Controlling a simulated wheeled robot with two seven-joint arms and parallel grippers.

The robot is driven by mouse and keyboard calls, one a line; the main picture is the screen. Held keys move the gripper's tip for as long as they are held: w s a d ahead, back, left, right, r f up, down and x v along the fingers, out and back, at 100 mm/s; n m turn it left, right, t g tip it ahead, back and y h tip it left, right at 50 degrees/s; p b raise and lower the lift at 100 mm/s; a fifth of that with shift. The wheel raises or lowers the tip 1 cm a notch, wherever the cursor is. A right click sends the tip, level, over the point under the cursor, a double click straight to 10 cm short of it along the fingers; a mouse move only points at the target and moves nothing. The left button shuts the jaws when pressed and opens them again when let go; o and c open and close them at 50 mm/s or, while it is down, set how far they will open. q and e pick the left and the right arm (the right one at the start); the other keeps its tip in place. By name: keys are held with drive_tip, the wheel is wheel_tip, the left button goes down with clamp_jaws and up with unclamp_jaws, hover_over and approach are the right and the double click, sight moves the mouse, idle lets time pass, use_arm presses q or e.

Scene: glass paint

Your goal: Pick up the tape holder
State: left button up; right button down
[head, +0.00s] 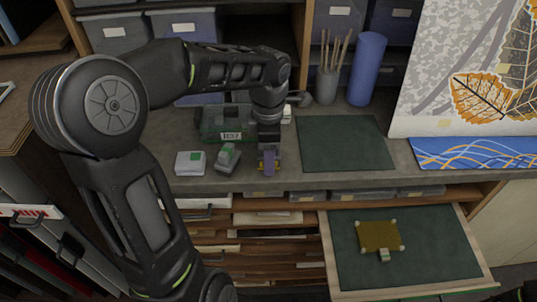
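A small grey-green object (228,157), which looks like the tape holder, stands on the grey counter (430,160) near its front edge. My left arm reaches in from the left, bends over the counter and points down. My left gripper (268,162) is just right of the grey-green object, low at the counter's front part, with a visible gap between them. A small purple piece with yellowish sides shows at its tip. I cannot tell whether this is part of the gripper or a thing between the fingers. My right gripper is not in view.
A white box (190,163) lies left of the grey-green object. A green labelled case (222,122) stands behind. A dark green mat (345,143) lies clear to the right. A brush cup (327,85) and blue roll (366,68) stand behind. An open drawer (345,292) juts out below.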

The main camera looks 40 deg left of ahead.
use_arm(q)
drive_tip(key=shift+c, duration=0.2)
clamp_jaws()
idle(0.6)
